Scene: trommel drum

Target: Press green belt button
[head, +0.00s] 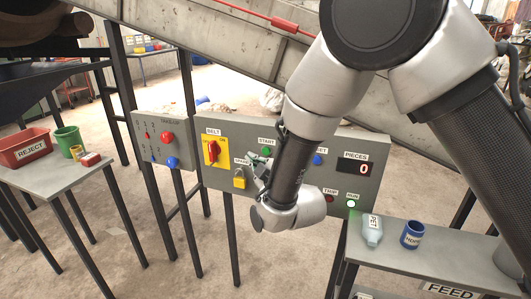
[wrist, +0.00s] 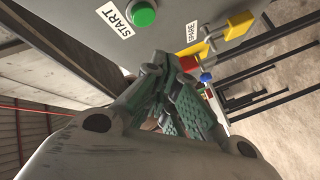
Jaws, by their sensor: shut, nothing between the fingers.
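The green button (head: 266,152) labelled START is on the grey belt panel (head: 215,180). In the wrist view the green button (wrist: 144,13) is at the top, beside its START label (wrist: 115,19). My gripper (head: 251,160) is in front of the panel, just below and left of the button in the head view. Its fingers are shut and empty. In the wrist view my gripper's fingertips (wrist: 165,60) are below the button in the picture, apart from it. I cannot tell how far the tips are from the panel face.
The panel also carries a red-and-yellow switch (head: 212,151), yellow padlock (head: 239,179), blue button (head: 318,160), PIECES display (head: 356,168) reading 0 and lit green RUN lamp (head: 351,203). Left is a panel with red knob (head: 166,138). A shelf holds a bottle (head: 372,231) and blue mug (head: 412,235).

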